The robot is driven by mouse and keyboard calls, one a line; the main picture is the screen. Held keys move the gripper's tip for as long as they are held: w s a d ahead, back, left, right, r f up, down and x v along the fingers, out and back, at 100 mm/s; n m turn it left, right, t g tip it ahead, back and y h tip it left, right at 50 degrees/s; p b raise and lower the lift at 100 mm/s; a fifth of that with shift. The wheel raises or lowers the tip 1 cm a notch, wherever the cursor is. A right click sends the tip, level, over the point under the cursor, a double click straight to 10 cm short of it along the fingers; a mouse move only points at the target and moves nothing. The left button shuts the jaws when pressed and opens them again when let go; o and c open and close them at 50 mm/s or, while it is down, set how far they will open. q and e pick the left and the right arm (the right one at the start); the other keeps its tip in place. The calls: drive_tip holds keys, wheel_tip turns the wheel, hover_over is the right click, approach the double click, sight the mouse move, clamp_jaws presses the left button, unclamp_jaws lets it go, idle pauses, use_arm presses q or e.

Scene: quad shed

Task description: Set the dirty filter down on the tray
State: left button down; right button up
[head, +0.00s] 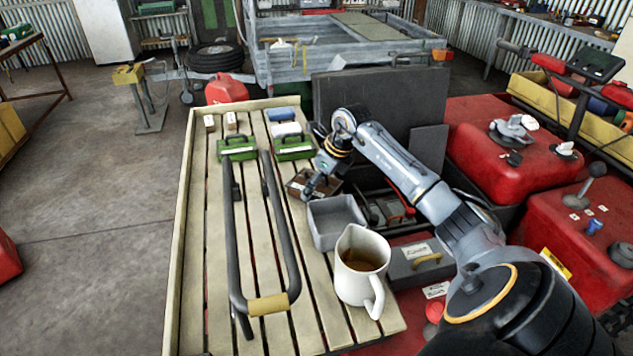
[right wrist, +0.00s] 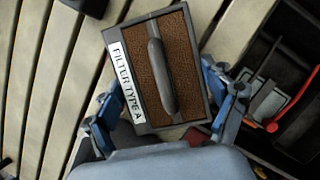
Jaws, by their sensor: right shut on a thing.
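The dirty filter (head: 296,184) is a brown panel in a dark frame with a handle. In the right wrist view the filter (right wrist: 185,62) shows a white label reading "FILTER TYPE A". My right gripper (head: 316,187) is shut on it, with blue-grey fingers (right wrist: 162,105) on both sides of the frame. The filter is over the slatted wooden surface; I cannot tell whether it touches the slats. A grey open tray (head: 324,240) sits just in front of it, left of the cream jug. My left gripper is not in view.
A cream jug (head: 352,285) with brown liquid stands close to the grey tray. A black bar with a tan grip (head: 268,304) lies along the slats (head: 203,250). Two green-framed filters (head: 238,148) are farther back. A dark upright panel (head: 375,105) stands behind my arm.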

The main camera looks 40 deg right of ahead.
drive_tip(key=shift+f, duration=0.15)
drive_tip(key=o, duration=1)
drive_tip(key=shift+o, duration=0.2)
drive_tip(key=shift+r, duration=0.25)
drive_tip(key=shift+s+r, duration=0.1)
drive_tip(key=shift+r, duration=0.1)
drive_tip(key=b+v, duration=0.1)
drive_tip(key=v, duration=1)
drive_tip(key=shift+s+r+b, duration=0.2)
drive_tip(key=shift+b, duration=0.15)
